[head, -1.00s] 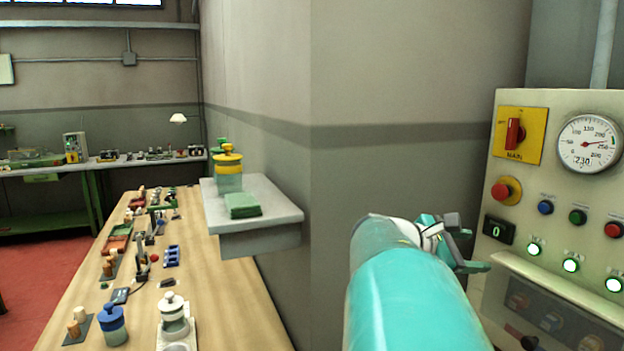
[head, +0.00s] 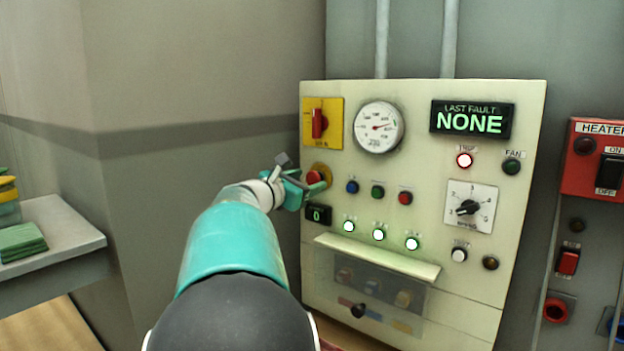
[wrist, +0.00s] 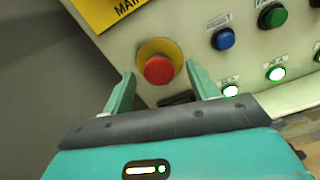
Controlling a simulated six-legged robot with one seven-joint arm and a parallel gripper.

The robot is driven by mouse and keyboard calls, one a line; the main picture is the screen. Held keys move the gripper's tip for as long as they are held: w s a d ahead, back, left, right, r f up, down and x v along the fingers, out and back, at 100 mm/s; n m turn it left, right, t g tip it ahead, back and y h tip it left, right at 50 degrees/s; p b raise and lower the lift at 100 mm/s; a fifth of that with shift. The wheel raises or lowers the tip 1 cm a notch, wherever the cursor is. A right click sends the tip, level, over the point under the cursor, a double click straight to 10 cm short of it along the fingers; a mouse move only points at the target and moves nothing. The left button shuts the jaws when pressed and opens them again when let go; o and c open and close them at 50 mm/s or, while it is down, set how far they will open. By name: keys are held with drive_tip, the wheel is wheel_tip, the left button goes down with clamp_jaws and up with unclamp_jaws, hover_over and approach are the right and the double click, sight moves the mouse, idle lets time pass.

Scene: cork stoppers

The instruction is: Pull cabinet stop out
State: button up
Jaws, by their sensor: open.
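The cabinet stop is a red mushroom button (head: 314,177) on a yellow round base, at the left edge of the cream cabinet (head: 480,292), below the yellow main switch plate. In the wrist view the red button (wrist: 159,69) shows just beyond and between my fingertips. My gripper (head: 296,185) is at the cabinet's left side, close in front of the button. In the wrist view my gripper (wrist: 161,76) is open, one green finger on each side of the button's line. I cannot tell whether the fingers touch it.
The red main switch (head: 318,124) is above the stop, and a small display (head: 318,214) reading 0 is below. Blue (head: 352,187), green and red buttons lie to the right. A ledge (head: 377,258) juts out lower down. A wall shelf (head: 62,238) stands at left.

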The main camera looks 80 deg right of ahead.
sight(311, 179)
drive_tip(key=shift+x, duration=1.8)
drive_tip(key=shift+w+f, duration=0.1)
clamp_jaws()
drive_tip(key=shift+w+a, duration=0.25)
drive_tip(key=shift+a, duration=0.3)
drive_tip(key=shift+w, duration=0.1)
unclamp_jaws()
drive_tip(key=shift+a, duration=0.3)
drive_tip(key=shift+d, duration=0.25)
drive_tip(key=shift+a, duration=0.2)
drive_tip(key=v, duration=1.3)
drive_tip(key=shift+w+a, duration=0.15)
